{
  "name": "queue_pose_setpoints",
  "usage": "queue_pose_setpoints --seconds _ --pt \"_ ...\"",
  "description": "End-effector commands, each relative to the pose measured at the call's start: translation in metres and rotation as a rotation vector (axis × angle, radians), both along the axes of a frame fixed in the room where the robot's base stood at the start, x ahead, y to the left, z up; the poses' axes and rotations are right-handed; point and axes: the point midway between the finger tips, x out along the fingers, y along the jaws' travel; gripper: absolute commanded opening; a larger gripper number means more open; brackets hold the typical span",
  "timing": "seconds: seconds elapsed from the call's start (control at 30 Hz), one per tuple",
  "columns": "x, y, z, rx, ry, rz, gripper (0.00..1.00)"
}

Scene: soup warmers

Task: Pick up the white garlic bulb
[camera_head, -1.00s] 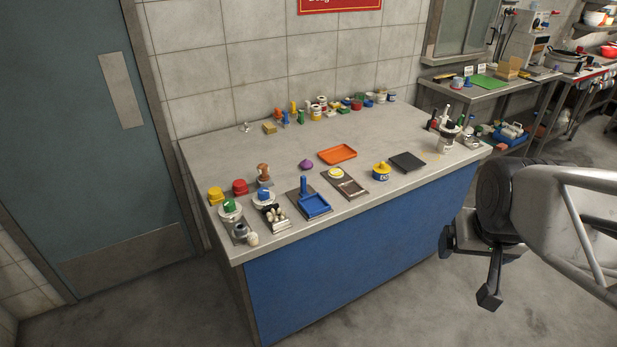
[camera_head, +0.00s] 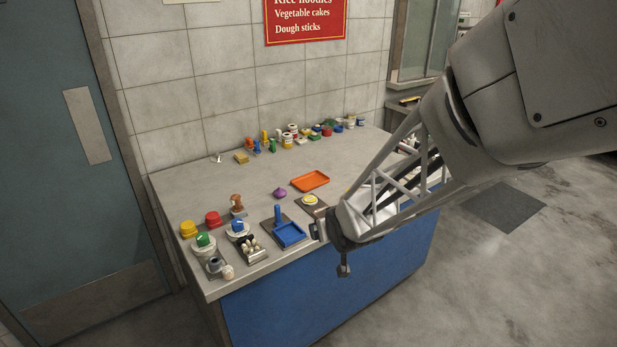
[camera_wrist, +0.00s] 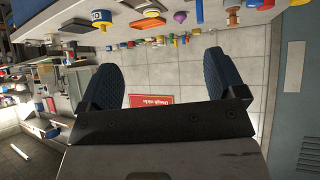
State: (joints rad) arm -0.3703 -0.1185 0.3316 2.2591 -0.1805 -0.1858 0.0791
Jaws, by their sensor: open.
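In the head view a small cream-white rounded thing (camera_head: 228,271) stands at the table's front left corner, beside a grey-blue piece (camera_head: 214,265). A small white thing with a thin stem (camera_head: 217,158) lies alone near the back left. Both are too small for me to tell which is the garlic bulb. My gripper (camera_head: 330,248) is over the table's front edge, right of the cream-white thing and well apart from it. In the wrist view its two dark fingers (camera_wrist: 168,85) are spread with nothing between them. I cannot make out the bulb there.
A blue dustpan-like tray (camera_head: 290,234) and a holder of pale pieces (camera_head: 252,250) stand between. Green-topped (camera_head: 204,242) and blue-topped (camera_head: 238,229) pots, yellow (camera_head: 188,229) and red (camera_head: 212,219) pieces crowd the left.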

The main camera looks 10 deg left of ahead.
Motion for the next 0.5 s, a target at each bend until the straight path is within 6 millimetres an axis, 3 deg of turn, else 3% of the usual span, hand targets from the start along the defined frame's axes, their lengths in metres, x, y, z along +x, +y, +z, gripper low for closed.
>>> queue_pose_setpoints --seconds 0.23,0.5 --pt "0.018 0.071 -0.046 0.066 -0.090 0.119 0.89" --pt "0.018 0.146 -0.095 0.157 -0.178 0.245 0.89"
